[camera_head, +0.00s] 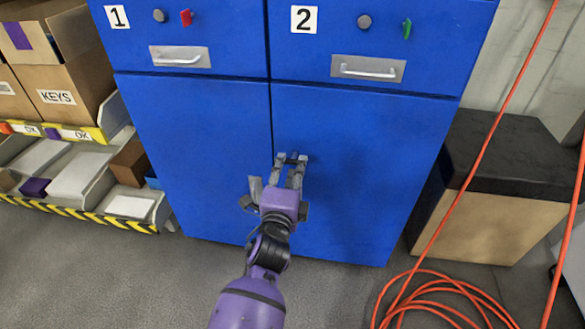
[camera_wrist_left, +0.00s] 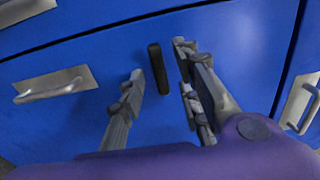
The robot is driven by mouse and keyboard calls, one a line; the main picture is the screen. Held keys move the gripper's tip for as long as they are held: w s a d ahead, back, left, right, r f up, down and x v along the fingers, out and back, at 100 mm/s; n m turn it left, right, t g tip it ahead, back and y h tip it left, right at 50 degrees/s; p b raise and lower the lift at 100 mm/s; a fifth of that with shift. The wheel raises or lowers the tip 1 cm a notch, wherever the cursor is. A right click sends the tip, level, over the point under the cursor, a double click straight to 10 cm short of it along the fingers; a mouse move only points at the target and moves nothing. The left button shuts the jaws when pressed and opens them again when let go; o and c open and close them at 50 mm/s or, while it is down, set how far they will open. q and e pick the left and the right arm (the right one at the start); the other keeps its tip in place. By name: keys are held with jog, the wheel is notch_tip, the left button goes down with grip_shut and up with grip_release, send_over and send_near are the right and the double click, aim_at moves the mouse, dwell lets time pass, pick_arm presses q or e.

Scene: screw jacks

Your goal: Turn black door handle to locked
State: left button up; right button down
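The black door handle (camera_wrist_left: 158,68) is a short dark bar on the blue cabinet front. In the left wrist view it stands nearly upright, close to the middle. My left gripper (camera_head: 291,159) is open, with its fingers spread on either side of the handle and a visible gap to each side. Nothing is clearly held. In the head view the gripper reaches up to the blue cabinet door (camera_head: 355,190), and its fingers largely hide the handle. My right gripper is in neither view.
Cardboard boxes and bins stand left. A black-topped box (camera_head: 500,185) and an orange cable (camera_head: 445,275) lie right.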

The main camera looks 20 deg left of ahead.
pick_arm(q)
jog(key=shift+w+a, duration=0.1)
jog(key=shift+w, duration=0.75)
grip_shut()
